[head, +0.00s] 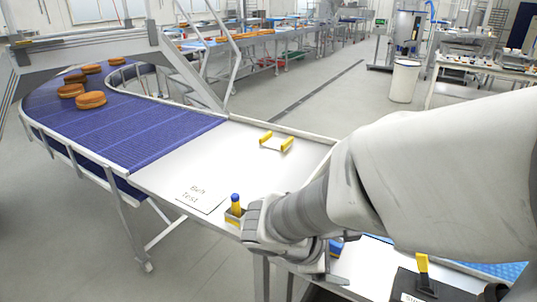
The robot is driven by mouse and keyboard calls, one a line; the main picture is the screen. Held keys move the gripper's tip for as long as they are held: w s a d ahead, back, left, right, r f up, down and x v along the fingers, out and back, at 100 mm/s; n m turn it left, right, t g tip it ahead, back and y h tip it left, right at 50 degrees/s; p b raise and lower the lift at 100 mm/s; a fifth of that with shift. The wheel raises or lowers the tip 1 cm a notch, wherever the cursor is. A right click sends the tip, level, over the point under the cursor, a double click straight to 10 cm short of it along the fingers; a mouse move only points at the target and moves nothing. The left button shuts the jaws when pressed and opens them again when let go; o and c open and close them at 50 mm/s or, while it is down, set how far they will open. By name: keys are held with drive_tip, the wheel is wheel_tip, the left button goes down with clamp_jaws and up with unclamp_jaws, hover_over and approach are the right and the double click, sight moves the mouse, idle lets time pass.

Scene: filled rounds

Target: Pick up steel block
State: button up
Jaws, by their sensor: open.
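I cannot make out a steel block for certain in the head view. My gripper (318,268) is low in the middle, at the end of my arm, over the near edge of the white table (165,165). It is open; its fingertips are mostly hidden by my own wrist. A piece with two yellow ends and a pale bar between them (277,142) lies near the far edge of the table, apart from my gripper. A small holder with a yellow and blue item (235,207) stands just left of my wrist.
A sheet marked "Belt Test" (200,196) lies on the table. A blue belt (130,130) with several round buns (90,100) joins at the left. A black item with a yellow handle (421,270) is at lower right. My arm hides the table's right part.

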drive_tip(key=w+a+f+n+t+b, duration=0.3)
drive_tip(key=w+a+f+n+t, duration=0.55)
drive_tip(key=a+n, duration=0.4)
drive_tip(key=shift+n+g, duration=0.25)
drive_tip(key=shift+n, duration=0.7)
drive_tip(key=x, duration=0.3)
drive_tip(key=r+b+x, duration=0.1)
drive_tip(key=x, duration=0.3)
drive_tip(key=d+x, duration=0.1)
drive_tip(key=x, duration=0.3)
drive_tip(key=shift+d+r, duration=0.1)
drive_tip(key=shift+d, duration=0.15)
drive_tip(key=shift+d+r+b+x, duration=0.1)
drive_tip(key=shift+r+b+x, duration=0.1)
drive_tip(key=shift+x, duration=0.75)
drive_tip(key=shift+d+r+b+x, duration=0.1)
drive_tip(key=shift+b+x, duration=0.15)
drive_tip(key=shift+x, duration=0.7)
drive_tip(key=shift+d+r+b+x, duration=0.1)
drive_tip(key=shift+r+b+x, duration=0.1)
drive_tip(key=shift+x, duration=0.7)
drive_tip(key=shift+a, duration=0.1)
clamp_jaws()
